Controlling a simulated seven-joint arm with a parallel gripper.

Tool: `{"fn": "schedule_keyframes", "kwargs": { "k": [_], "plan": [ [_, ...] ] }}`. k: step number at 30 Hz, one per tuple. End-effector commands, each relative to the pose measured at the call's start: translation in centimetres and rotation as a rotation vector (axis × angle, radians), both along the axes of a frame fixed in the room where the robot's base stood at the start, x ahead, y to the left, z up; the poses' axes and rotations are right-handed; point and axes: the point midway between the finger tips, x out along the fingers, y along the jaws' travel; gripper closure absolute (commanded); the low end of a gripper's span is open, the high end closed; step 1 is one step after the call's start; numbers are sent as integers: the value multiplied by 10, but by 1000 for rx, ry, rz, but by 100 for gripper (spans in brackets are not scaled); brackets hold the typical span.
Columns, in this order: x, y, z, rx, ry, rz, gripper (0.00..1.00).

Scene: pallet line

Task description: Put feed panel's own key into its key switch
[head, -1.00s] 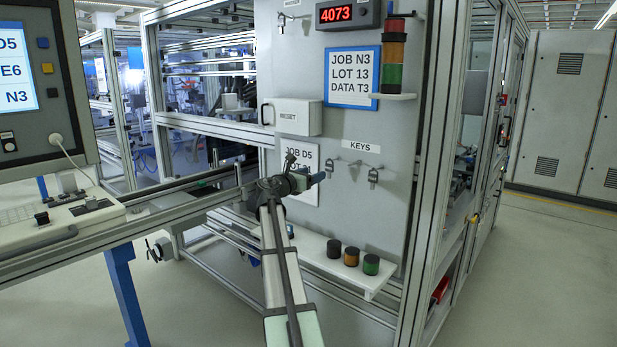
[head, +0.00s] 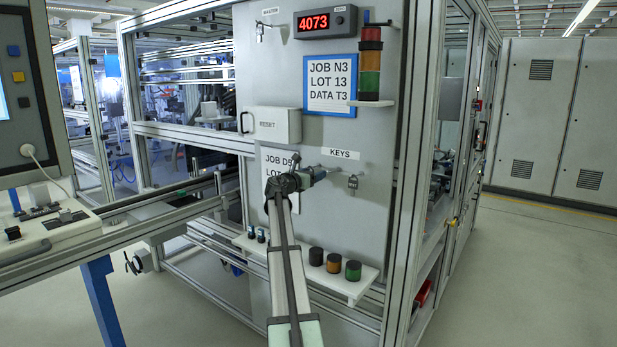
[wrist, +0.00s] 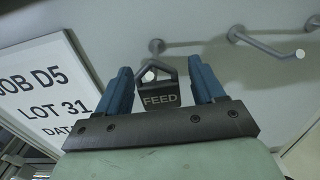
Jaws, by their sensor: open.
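A dark key tag marked FEED (wrist: 160,97) hangs from a wall peg in the wrist view. My gripper (wrist: 165,85) is open, with one blue finger on each side of the tag; contact is not clear. In the head view my gripper (head: 322,172) is at the left end of the row of pegs below the KEYS label (head: 341,154) and hides the feed key. Another key (head: 353,182) hangs at the right end. A small metal fitting (head: 264,25) is at the panel's top left; I cannot tell whether it is the feed panel's key switch.
An empty peg (wrist: 270,45) sticks out right of the feed key. A JOB D5 sheet (wrist: 45,95) is on the panel at left. A RESET box (head: 272,125) juts out above my arm. A shelf (head: 350,287) with coloured caps is below.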

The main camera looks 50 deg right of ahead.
Motion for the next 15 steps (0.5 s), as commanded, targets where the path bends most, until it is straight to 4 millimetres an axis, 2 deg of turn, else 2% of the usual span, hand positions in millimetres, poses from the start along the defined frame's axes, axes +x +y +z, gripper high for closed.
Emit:
{"fn": "schedule_keyframes", "kwargs": {
  "k": [9,15],
  "plan": [
    [0,-2,0,0,0,0,32],
    [0,-1,0,0,0,0,51]
  ]
}}
